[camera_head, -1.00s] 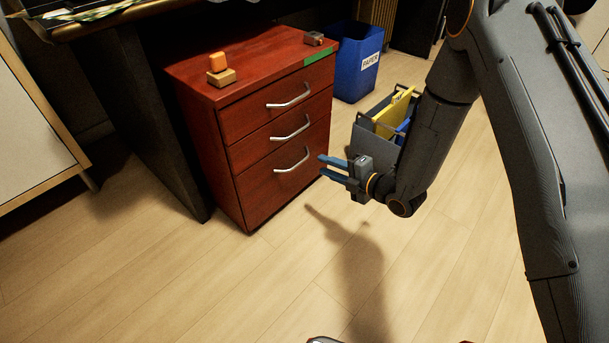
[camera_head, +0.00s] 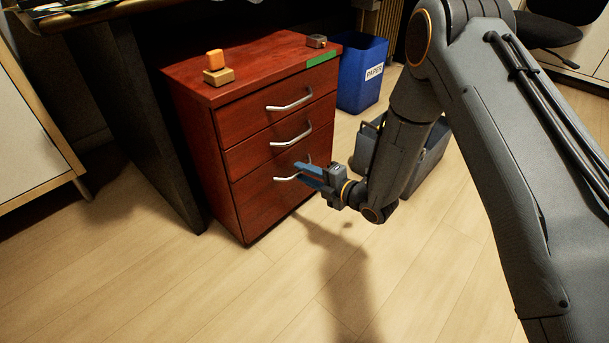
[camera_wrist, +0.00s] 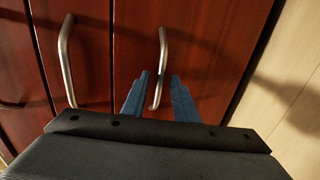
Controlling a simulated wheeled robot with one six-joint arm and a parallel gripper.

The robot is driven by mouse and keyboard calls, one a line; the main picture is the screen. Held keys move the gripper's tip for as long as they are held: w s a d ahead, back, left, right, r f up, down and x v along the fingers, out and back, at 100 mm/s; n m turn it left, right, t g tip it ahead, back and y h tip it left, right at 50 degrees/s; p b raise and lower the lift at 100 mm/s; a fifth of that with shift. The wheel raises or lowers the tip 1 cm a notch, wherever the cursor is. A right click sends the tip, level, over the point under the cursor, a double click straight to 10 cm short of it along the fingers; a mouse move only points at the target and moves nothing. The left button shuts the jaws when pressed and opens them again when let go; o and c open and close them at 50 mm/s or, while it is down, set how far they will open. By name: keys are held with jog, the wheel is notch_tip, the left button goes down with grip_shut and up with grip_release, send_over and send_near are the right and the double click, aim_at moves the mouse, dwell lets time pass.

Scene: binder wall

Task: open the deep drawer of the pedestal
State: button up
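The red-brown wooden pedestal (camera_head: 222,150) stands under the desk with three stacked drawers, all shut. The deep drawer (camera_head: 262,208) is the lowest and tallest, with a silver bar handle (camera_head: 284,179). My gripper (camera_head: 303,171) is at this handle, its blue fingers overlapping the handle's right part in the head view. In the wrist view the deep drawer's handle (camera_wrist: 162,50) lies between the two parted fingertips (camera_wrist: 160,76), with a gap visible on the right side. I cannot tell whether the fingers touch it. The middle drawer's handle (camera_wrist: 65,62) is to the left.
Orange and tan blocks (camera_head: 217,68) and a small dark object (camera_head: 316,41) lie on the pedestal top. A blue paper bin (camera_head: 358,85) and a grey crate (camera_head: 432,158) stand to the right, the crate partly behind my arm. The floor (camera_head: 240,295) in front is clear.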

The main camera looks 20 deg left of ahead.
grip_shut()
dwell(1.4)
